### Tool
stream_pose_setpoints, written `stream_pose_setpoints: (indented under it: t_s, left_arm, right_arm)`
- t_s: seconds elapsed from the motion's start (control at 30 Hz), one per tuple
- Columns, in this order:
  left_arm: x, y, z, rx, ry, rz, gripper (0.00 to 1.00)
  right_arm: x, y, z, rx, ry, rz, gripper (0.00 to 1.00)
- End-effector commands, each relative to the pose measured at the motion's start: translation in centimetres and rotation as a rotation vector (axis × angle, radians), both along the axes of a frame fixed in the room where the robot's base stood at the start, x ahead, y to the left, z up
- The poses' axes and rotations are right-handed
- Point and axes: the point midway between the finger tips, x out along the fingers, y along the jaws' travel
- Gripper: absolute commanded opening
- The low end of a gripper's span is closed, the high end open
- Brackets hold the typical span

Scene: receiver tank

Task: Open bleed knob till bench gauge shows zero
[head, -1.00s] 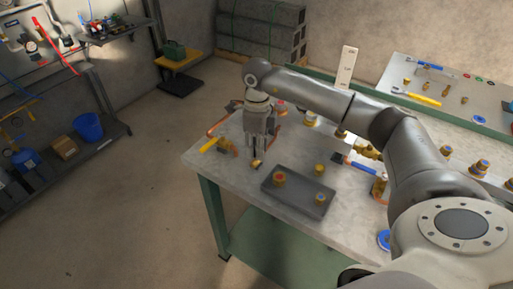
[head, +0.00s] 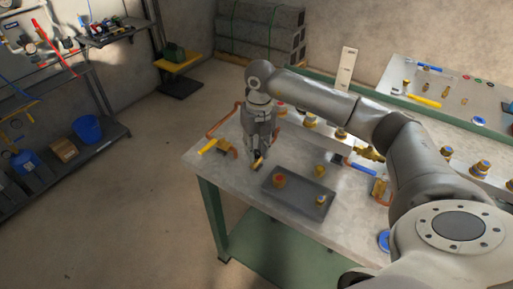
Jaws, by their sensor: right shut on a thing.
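My right gripper (head: 257,160) points down over the near left part of the workbench (head: 232,186). It is shut on a small brass-coloured piece (head: 258,166), close to the bench top. The piece is partly hidden by the fingers, and I cannot tell whether it is the bleed knob. I cannot make out a bench gauge or its reading. My left gripper is out of view.
A dark tray (head: 291,204) with several small brass parts lies right of the gripper. A yellow-handled valve (head: 214,146) and copper pipe (head: 221,119) are on its left. A second bench (head: 462,111) with tools stands behind. The floor at left is clear.

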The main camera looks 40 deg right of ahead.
Motion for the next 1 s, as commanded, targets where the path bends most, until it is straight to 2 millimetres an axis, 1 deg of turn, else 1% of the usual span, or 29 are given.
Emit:
stream_pose_setpoints:
  t_s: [0.7,1.0]
  left_arm:
    - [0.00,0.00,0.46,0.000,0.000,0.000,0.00]
    - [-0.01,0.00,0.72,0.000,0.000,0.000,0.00]
  right_arm:
    - [0.09,-0.09,0.29,0.002,-0.008,-0.682,0.00]
    - [0.05,-0.11,0.28,0.000,-0.007,-0.936,0.00]
